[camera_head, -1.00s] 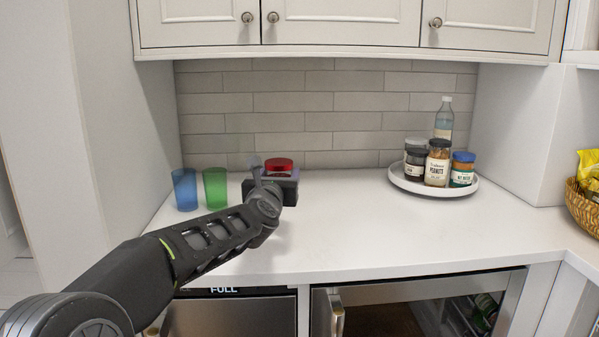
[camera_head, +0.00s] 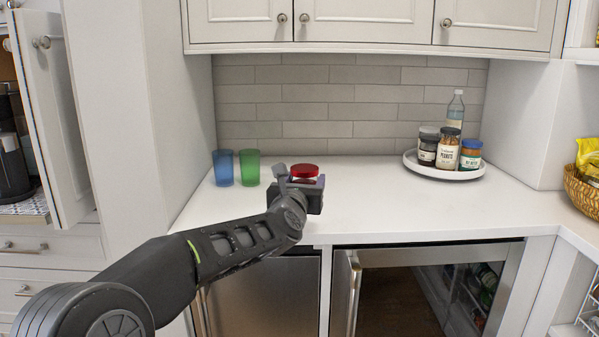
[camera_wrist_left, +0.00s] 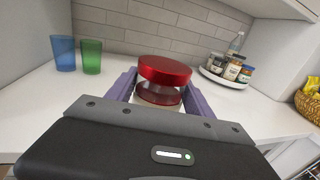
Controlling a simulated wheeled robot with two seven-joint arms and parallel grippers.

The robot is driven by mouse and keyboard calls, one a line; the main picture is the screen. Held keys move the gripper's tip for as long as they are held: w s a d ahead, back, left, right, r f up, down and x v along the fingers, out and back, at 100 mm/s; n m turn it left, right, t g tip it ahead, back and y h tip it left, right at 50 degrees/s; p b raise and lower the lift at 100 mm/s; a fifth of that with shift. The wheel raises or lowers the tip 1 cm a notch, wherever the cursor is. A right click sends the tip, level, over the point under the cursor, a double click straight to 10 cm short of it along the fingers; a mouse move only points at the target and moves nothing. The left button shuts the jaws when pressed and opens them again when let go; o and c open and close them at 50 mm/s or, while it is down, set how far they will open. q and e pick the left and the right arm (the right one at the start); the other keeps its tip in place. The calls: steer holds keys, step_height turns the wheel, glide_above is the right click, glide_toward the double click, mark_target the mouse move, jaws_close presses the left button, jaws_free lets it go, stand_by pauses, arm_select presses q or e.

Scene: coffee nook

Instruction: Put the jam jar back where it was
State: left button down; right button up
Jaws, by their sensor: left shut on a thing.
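The jam jar has a red lid (camera_head: 304,171). Its lower part is mostly hidden by my gripper in the head view. In the left wrist view the jar (camera_wrist_left: 163,78) stands upright between the two purple fingers. My left gripper (camera_head: 305,186) is shut on it, over or near the front part of the counter; I cannot tell if the jar touches the counter. A round white tray (camera_head: 410,165) at the back right of the counter holds several jars, including a peanut jar (camera_head: 446,150) and a blue-lidded jar (camera_head: 471,155), and a bottle (camera_head: 456,107). My right gripper is not in view.
A blue cup (camera_head: 223,168) and a green cup (camera_head: 249,167) stand at the counter's left. The counter (camera_head: 370,200) between my gripper and the tray is clear. Below, a fridge door (camera_head: 346,295) stands open. A yellow bag in a basket (camera_head: 583,195) is at the right.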

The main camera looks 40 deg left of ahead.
arm_select(q)
steer(key=s+d+f+m+t+h, duration=0.1)
steer(key=s+d+f+m+h, duration=0.2)
steer(key=d+f, duration=2.4)
steer(key=shift+s+f+m+t+h, duration=0.25)
steer(key=shift+f+m+h, duration=0.65)
steer(key=shift+f+h, duration=1.25)
steer(key=shift+d+r, duration=0.1)
